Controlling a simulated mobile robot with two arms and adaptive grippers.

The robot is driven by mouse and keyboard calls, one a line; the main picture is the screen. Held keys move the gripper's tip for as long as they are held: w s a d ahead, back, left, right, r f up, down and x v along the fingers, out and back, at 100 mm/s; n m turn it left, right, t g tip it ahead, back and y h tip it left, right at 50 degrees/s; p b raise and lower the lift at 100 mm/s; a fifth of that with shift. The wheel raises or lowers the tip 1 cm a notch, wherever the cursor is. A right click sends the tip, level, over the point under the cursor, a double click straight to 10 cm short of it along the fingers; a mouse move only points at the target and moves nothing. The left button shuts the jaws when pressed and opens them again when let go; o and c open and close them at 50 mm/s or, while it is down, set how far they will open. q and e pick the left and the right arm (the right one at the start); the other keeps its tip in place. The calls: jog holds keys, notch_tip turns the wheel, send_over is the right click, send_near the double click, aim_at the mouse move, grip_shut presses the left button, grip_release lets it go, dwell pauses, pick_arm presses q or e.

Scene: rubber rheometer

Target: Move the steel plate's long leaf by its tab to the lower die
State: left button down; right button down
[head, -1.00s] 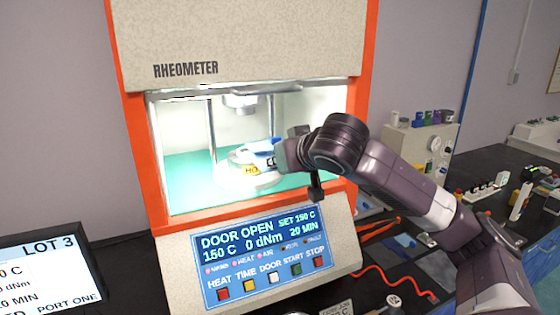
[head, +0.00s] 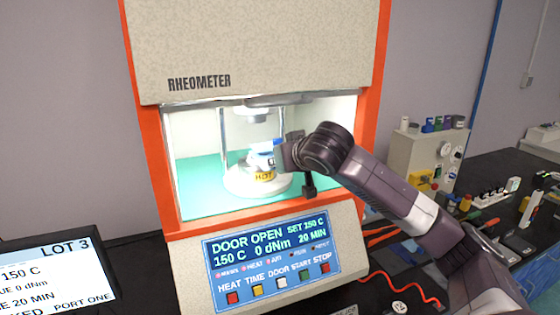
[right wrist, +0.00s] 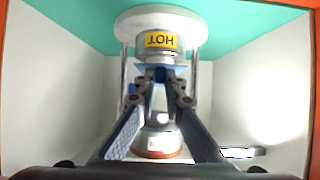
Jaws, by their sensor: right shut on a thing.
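The lower die (head: 262,178), with a yellow HOT label, stands on a round white base inside the open rheometer; it also shows upside down in the right wrist view (right wrist: 160,46). My right gripper (head: 280,152) is inside the chamber, at the die's right side. In the right wrist view its fingers (right wrist: 160,78) are shut on a thin blue piece (right wrist: 150,69), apparently the leaf, right by the lower die. My left gripper is out of view.
The upper die (head: 251,113) hangs above, also in the right wrist view (right wrist: 157,140). Steel columns (head: 223,140) and the orange door frame (head: 156,150) border the opening. The teal chamber floor (head: 200,185) is clear at left. The button panel (head: 270,258) is below.

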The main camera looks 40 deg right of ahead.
jog(key=shift+w+d+r+p, duration=0.1)
jog(key=shift+w+d+p, duration=0.1)
jog(key=shift+w+p, duration=0.55)
jog(key=shift+w+d+p, duration=0.25)
jog(key=shift+w+p, duration=0.05)
jog(key=shift+w, duration=0.8)
jog(key=shift+w+d+r+p, duration=0.1)
jog(key=shift+w+d+p, duration=0.1)
jog(key=shift+w+p, duration=0.55)
jog(key=shift+w+f+b, duration=0.25)
jog(key=shift+f+b, duration=0.1)
jog(key=shift+f, duration=0.1)
jog(key=shift+f+b, duration=0.65)
jog(key=shift+f, duration=0.35)
jog(key=c, duration=1.9)
grip_release()
jog(key=shift+c, duration=0.2)
jog(key=shift+f, duration=0.1)
